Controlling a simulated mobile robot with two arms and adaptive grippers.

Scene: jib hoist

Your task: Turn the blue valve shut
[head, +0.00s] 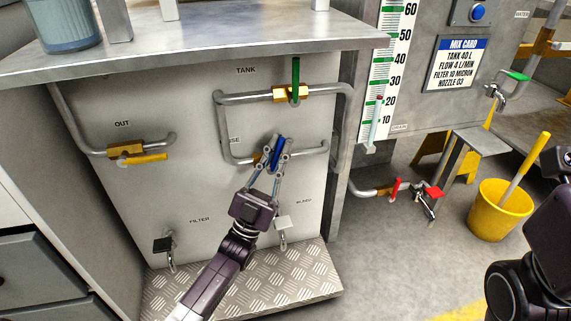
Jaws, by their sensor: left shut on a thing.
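The blue valve handle (279,151) is on the lower pipe of the grey panel, below the TANK pipe. It stands steeply, leaning a little right, and crosses the nearly level pipe. Its brass body (258,159) is mostly hidden behind my fingers. My left gripper (277,152) reaches up from below and is shut on the blue handle, one finger on each side. At the right edge, part of my right arm shows with what looks like its gripper (561,163), cut off by the frame; its fingers cannot be made out.
A green-handled valve (295,82) sits just above, and a yellow-handled valve (127,152) on the OUT pipe at left. A tread-plate step (300,285) lies below the panel. A counter (190,45) overhangs it. A yellow bucket (498,211) stands on the floor at right.

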